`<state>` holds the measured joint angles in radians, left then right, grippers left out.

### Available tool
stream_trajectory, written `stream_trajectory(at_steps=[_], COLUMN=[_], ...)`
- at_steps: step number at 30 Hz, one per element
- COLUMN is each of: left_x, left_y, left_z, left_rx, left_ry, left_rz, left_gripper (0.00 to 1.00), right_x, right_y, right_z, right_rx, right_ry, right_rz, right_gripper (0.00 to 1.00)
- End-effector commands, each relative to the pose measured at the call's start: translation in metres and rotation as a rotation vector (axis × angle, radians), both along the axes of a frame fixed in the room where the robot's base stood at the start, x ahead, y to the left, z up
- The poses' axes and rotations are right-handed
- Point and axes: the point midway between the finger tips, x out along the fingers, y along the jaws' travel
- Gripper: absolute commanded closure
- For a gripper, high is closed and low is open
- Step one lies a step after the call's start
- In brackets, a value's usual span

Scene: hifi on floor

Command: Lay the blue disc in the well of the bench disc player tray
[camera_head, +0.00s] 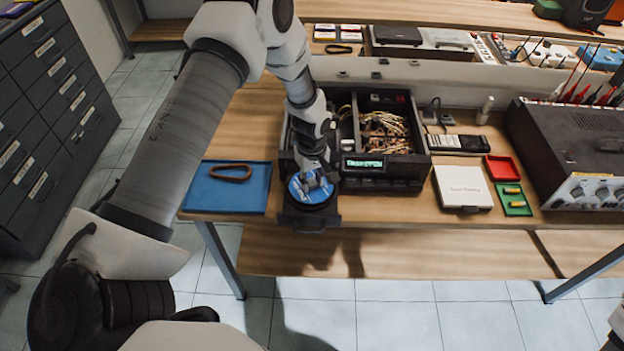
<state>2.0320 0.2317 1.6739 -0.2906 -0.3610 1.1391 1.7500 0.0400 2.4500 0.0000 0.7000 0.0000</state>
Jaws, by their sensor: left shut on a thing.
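The blue disc (326,193) is flat or nearly flat over the open tray of the bench disc player. My left gripper (311,181) is above it, pointing down, and is shut on the disc; its fingers hide part of the disc. The dark tray (309,223) sticks out from the front left of the black disc player (402,168), which has its lid off and a lit green display. The disc covers the tray's well, and I cannot tell whether it touches the tray. My right gripper is not in view.
A blue mat (207,197) with a brown belt lies left of the tray. A white box (463,187), a red tray (502,168), a green tray (513,199) and a large grey instrument (575,152) stand to the right. The bench's front edge is close to the tray.

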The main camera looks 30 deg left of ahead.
Motion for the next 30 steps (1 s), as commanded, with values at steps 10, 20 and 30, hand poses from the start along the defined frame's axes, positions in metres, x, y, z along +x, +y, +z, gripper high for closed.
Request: stream_trajectory(at_steps=[10, 20, 30], left_x=[0.0001, 0.0001, 0.0001], left_y=[-0.0001, -0.0001, -0.0001], left_z=[-0.0055, -0.0076, -0.0077], left_rx=[0.0, 0.0, 0.0], left_ry=[0.0, 0.0, 0.0], left_rz=[0.0, 0.0, 0.0], left_gripper=[0.96, 0.96, 0.41], right_x=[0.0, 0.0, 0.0], right_y=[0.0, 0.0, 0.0], right_z=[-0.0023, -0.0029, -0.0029], right_rx=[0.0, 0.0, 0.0], right_ry=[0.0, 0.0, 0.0], right_rz=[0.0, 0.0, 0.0], right_gripper=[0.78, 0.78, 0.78])
